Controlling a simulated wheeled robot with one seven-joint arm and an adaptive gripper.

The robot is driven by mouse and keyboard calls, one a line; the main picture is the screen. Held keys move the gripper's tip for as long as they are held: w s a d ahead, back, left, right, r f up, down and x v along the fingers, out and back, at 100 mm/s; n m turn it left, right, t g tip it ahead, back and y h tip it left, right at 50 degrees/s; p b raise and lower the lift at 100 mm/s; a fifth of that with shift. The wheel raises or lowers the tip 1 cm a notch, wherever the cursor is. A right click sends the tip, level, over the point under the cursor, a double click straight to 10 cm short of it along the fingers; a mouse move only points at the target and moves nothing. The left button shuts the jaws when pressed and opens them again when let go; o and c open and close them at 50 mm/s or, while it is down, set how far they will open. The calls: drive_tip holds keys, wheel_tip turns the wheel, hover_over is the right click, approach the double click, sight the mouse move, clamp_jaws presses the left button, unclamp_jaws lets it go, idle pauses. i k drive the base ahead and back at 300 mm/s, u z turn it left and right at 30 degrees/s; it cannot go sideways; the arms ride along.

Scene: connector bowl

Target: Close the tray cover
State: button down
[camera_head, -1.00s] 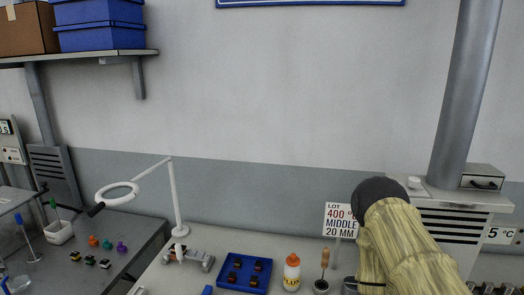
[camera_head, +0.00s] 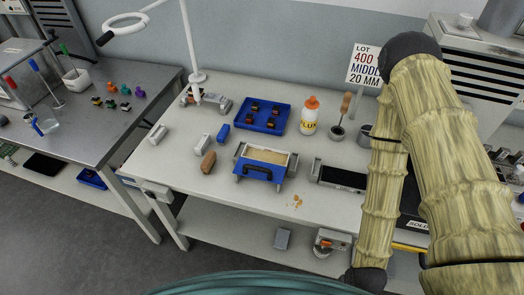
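A small tray (camera_head: 292,161) with a pale rim stands near the front edge of the white table. Its blue cover (camera_head: 270,178) with a dark handle (camera_head: 260,169) lies on its front side. The tray's top is open and its tan contents show. The arm's bamboo-textured links are to the right of the tray, apart from it. One link runs down to a dark joint at the bottom of the view. My gripper's fingers do not show.
A blue tray (camera_head: 286,125) with dark parts, an orange-capped bottle (camera_head: 309,116) and a lamp (camera_head: 185,60) stand behind. A brown piece (camera_head: 208,162) and white blocks (camera_head: 157,133) lie left. Crumbs (camera_head: 297,202) lie in front. A black-topped device (camera_head: 340,178) stands right.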

sight(267, 172)
drive_tip(key=k, duration=1.25)
drive_tip(key=z, duration=0.15)
drive_tip(key=i, duration=0.8)
drive_tip(key=z, duration=0.15)
